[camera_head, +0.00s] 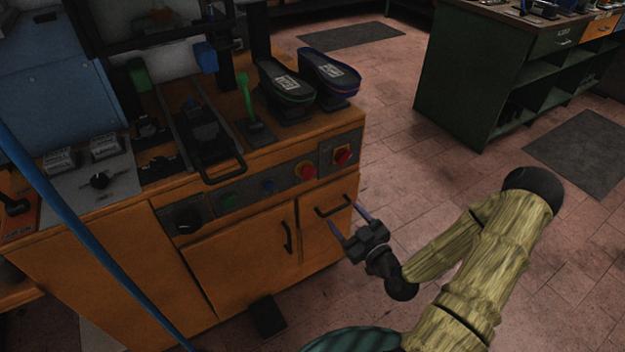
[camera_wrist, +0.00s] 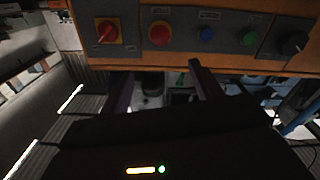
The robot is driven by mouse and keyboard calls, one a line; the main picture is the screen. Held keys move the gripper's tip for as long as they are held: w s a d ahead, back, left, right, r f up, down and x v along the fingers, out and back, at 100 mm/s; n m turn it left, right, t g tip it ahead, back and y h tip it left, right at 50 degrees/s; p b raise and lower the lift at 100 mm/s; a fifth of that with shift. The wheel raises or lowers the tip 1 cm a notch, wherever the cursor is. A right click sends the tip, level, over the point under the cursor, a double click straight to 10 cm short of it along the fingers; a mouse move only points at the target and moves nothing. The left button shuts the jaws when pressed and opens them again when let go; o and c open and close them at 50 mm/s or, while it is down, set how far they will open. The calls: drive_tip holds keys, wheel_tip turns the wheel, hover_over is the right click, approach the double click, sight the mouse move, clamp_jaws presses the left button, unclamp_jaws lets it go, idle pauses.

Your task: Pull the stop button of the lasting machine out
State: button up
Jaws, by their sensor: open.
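The lasting machine (camera_head: 240,240) is an orange cabinet with a dark control strip along its upper front. A round red stop button (camera_head: 306,172) on a yellow base sits on the right part of this strip. The button also shows in the upside-down wrist view (camera_wrist: 160,34), top centre, uncovered. Whether it is pushed in or out I cannot tell. My gripper (camera_head: 348,217) is open and empty, below and right of the button, in front of the cabinet and apart from it. In the wrist view its two dark fingers (camera_wrist: 163,76) stand apart, below the button in the picture.
A red rotary switch (camera_head: 342,155) is right of the button; a blue button (camera_head: 268,187), a green button (camera_head: 229,200) and a black knob (camera_head: 186,222) are left. A drawer handle (camera_head: 333,207) juts out near my gripper. Two shoe lasts (camera_head: 330,72) stand on top.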

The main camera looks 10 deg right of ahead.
drive_tip(key=w+b, duration=0.1)
drive_tip(key=b, duration=0.4)
approach(310, 175)
drive_tip(key=x, duration=0.8)
drive_tip(key=shift+w+a, duration=0.15)
drive_tip(key=c, duration=0.5)
clamp_jaws()
drive_tip(key=shift+s, duration=0.6)
drive_tip(key=o, duration=0.5)
unclamp_jaws()
drive_tip(key=shift+d, duration=0.25)
